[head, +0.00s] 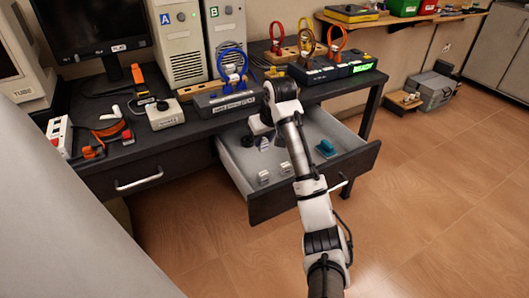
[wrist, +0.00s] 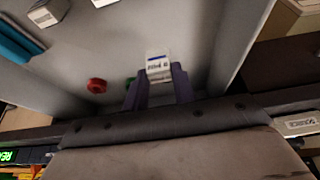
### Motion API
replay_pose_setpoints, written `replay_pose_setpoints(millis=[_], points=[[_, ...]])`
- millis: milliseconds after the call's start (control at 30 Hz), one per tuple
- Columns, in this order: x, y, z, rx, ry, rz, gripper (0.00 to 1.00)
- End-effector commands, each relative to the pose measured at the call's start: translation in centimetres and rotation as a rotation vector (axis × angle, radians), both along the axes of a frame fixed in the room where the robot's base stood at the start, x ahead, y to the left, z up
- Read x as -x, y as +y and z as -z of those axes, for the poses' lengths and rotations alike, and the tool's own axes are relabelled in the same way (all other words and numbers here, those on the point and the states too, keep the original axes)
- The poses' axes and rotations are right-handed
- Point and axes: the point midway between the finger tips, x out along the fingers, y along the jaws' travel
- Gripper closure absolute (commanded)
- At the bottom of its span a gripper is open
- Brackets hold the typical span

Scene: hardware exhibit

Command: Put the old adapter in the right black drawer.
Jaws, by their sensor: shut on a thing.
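The right black drawer (head: 357,168) is pulled open under the desk and has a grey inside. In the wrist view, my gripper (wrist: 157,92) has its purple fingers shut on a small white block with a printed label, which looks like the old adapter (wrist: 157,64). The grey drawer floor lies behind it. In the head view, my gripper (head: 262,143) is over the back part of the open drawer, partly hidden by my arm. I cannot tell whether the adapter touches the drawer floor.
The drawer also holds a teal block (head: 325,148), small white blocks (head: 264,177) and a red round piece (wrist: 97,86). A closed left drawer (head: 138,180) is beside it. The desk edge and a dark cable stand (head: 228,103) are close above.

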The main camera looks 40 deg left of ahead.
Motion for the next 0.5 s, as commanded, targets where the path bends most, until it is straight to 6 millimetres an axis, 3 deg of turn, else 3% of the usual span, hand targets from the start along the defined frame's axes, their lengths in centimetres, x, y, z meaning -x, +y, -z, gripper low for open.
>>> replay_pose_setpoints(millis=[500], points=[[0.0,0.0,5.4,0.000,0.000,0.000,0.96]])
